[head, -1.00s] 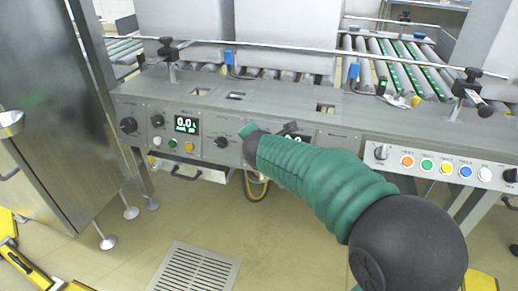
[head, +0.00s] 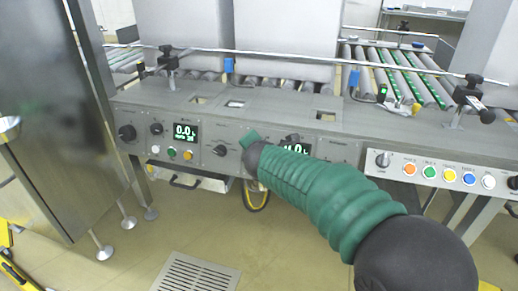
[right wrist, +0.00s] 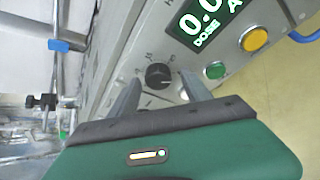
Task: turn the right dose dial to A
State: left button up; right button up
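The dark round dose dial (right wrist: 158,75) shows in the right wrist view, with small letters around it; I cannot tell which letter it points to. My right gripper (right wrist: 164,94) is open, its two grey fingers apart on either side of the dial; I cannot tell whether they touch it. The lit display (right wrist: 208,22) beside the dial reads "0.0", "DOSE" and an "A". In the head view my right gripper (head: 250,142) is at the panel front and hides the dial. The right display (head: 297,148) is partly covered by my green arm. My left gripper is not in view.
The left panel section has its own display (head: 186,132) and dial (head: 156,128). Another dark dial (head: 220,150) sits left of my right gripper. Coloured buttons (head: 429,172) line the right panel. A metal rail (head: 320,58) runs above the console.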

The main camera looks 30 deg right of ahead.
jog(key=shift+r, duration=0.1)
jog(key=p+v, duration=1.1)
jog(key=v, duration=0.5)
jog(key=shift+s+a, duration=0.2)
jog(key=shift+s, duration=0.1)
jog(key=shift+r, duration=0.1)
